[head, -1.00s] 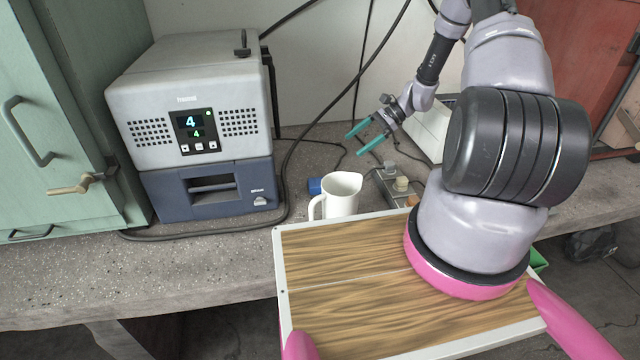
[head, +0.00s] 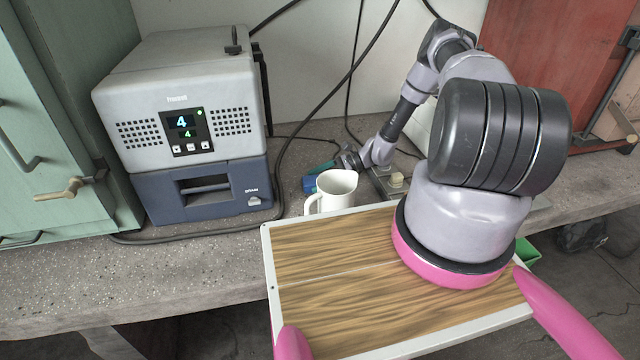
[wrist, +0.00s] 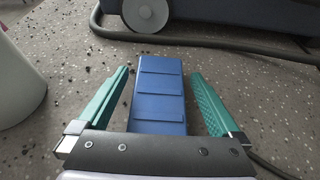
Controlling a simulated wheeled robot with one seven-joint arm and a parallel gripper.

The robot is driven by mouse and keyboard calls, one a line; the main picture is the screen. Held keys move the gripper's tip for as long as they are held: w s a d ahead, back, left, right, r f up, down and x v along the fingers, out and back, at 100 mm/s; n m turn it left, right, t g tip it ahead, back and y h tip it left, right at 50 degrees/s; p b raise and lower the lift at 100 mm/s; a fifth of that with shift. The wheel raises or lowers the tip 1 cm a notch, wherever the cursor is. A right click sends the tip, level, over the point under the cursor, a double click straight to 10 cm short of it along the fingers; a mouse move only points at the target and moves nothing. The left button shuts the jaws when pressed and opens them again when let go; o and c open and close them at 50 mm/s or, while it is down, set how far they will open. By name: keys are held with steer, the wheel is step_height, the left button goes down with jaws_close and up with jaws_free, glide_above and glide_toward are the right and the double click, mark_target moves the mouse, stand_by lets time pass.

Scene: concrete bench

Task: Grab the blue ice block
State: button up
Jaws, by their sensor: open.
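The blue ice block (wrist: 158,92) lies on the speckled bench in the wrist view, a ribbed blue slab. In the head view only a small part of the blue ice block (head: 309,184) shows behind the white mug. My gripper (wrist: 162,88) is open, with one teal finger on each side of the block and a gap to each. Its near end is hidden by the gripper's dark palm. In the head view my gripper (head: 322,168) is low behind the mug, its fingers partly hidden.
A white mug (head: 336,190) stands just in front of the block; its side shows at the wrist view's left edge (wrist: 18,85). The grey and navy machine (head: 185,130) stands to the left, with a black cable (head: 284,165) beside it. A small grey box with knobs (head: 394,183) is to the right.

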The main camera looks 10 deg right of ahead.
steer(key=shift+a+f, duration=0.1)
steer(key=shift+a, duration=0.2)
